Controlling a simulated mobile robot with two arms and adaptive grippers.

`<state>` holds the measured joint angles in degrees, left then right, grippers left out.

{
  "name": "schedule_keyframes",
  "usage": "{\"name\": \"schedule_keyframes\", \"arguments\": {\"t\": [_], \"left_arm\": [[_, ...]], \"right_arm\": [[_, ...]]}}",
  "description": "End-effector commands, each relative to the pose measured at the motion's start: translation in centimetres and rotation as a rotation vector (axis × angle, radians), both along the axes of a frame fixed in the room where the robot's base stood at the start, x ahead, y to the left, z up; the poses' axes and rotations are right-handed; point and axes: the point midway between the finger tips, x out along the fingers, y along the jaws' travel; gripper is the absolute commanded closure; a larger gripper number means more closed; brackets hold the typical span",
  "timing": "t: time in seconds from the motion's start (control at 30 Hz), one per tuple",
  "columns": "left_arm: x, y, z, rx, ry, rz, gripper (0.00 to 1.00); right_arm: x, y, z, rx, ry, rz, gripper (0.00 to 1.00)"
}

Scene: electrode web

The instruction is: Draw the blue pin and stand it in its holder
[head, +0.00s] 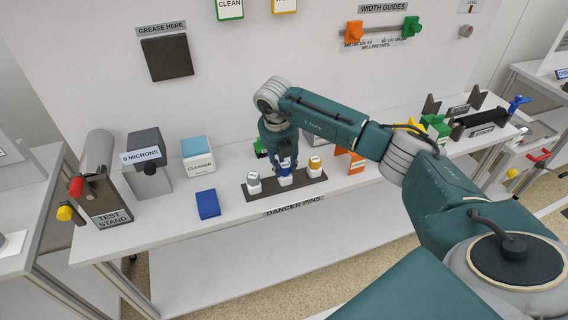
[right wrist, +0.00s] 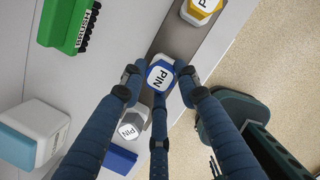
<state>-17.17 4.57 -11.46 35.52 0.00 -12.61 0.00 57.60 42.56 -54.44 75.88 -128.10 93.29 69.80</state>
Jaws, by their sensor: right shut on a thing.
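I cannot tell whether the blue pin's base is clear of the rack. My left gripper is not in view.
The shelf's front edge runs close before the rack.

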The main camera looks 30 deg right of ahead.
Motion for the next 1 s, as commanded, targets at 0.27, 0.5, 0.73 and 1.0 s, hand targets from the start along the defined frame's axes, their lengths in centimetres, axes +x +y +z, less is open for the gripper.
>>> {"name": "schedule_keyframes", "arguments": {"t": [0.27, 0.5, 0.73, 1.0], "left_arm": [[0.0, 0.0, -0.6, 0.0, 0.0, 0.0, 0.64], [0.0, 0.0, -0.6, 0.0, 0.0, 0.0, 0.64], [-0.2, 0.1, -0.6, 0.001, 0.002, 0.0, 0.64], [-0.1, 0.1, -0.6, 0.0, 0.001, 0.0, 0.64]], "right_arm": [[0.0, 0.0, -0.8, 0.0, 0.0, 0.0, 1.0], [0.0, 0.0, -0.8, 0.0, 0.0, 0.0, 0.47], [0.0, 0.0, -0.7, 0.0, 0.0, 0.0, 0.47], [-0.3, 0.7, 3.1, 0.0, -0.005, 0.002, 0.47]]}}
